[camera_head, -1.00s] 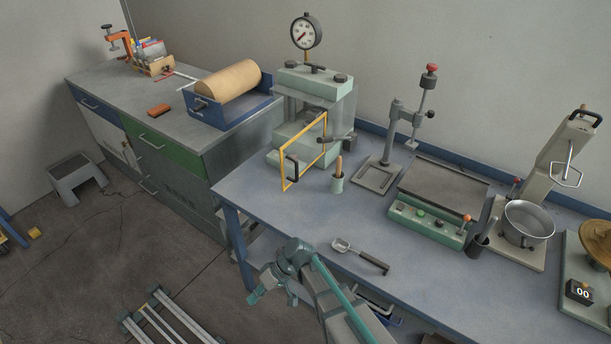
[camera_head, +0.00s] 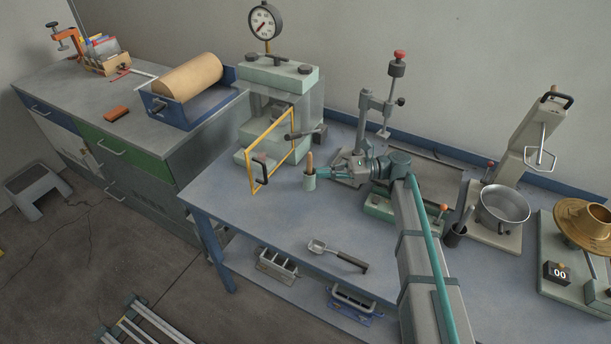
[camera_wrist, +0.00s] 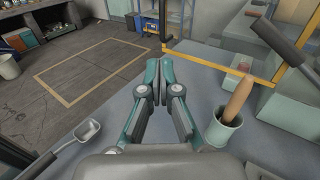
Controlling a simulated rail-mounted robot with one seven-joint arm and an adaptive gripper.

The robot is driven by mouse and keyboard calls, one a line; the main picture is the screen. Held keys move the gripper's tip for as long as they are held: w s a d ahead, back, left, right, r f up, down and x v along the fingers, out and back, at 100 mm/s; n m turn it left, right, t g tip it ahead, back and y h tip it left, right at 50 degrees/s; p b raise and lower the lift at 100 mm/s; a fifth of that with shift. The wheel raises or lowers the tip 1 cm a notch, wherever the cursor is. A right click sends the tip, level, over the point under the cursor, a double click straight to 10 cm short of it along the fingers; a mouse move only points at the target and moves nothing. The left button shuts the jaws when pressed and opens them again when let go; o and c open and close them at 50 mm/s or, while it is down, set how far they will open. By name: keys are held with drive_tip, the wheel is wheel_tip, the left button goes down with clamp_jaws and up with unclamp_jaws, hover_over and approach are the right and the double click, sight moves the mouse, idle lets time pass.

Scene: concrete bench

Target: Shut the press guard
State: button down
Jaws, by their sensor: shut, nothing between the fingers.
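The press (camera_head: 280,75) stands at the back left of the blue bench, with a dial gauge on top. Its yellow-framed guard (camera_head: 271,129) stands swung open, out from the press front, with a dark handle (camera_head: 260,168) near its free edge. The guard's lower bar also shows at the upper right of the wrist view (camera_wrist: 220,65). My gripper (camera_head: 320,173) is shut and empty, low over the bench to the right of the guard and apart from it. In the wrist view its fingers (camera_wrist: 163,75) are together and point toward the guard's free end.
A green cup (camera_head: 309,181) with a wooden-handled tool stands close to my fingertips, just right of them in the wrist view (camera_wrist: 222,130). A metal scoop (camera_head: 338,254) lies near the front edge. A lever stand (camera_head: 366,110) is behind my arm. Bench left of the scoop is clear.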

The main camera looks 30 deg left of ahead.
drive_tip(key=p+x, duration=0.5)
drive_tip(key=x, duration=0.8)
drive_tip(key=shift+a+r, duration=0.25)
drive_tip(key=shift+r, duration=0.1)
drive_tip(key=shift+a+m, duration=0.1)
drive_tip(key=shift+m, duration=0.2)
